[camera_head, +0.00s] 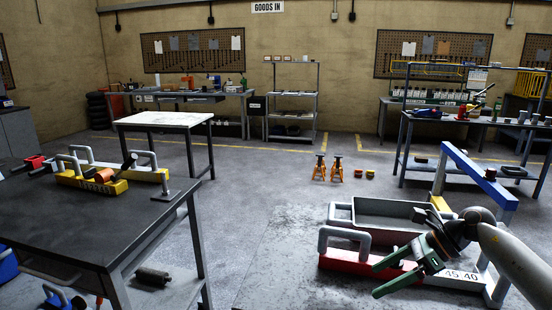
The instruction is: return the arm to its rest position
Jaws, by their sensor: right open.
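My right gripper (376,280) is green, with its two fingers spread apart and empty. Its arm (515,262) comes in from the right edge, and the gripper points left and down. My left gripper is out of view.
A dark workbench (110,225) at left carries a yellow block (92,184) with grey handles. Orange stands (337,170) are on the floor. A white-topped table (165,119), a shelf (291,95) and a blue workbench (460,117) stand behind. The middle floor (265,215) is clear.

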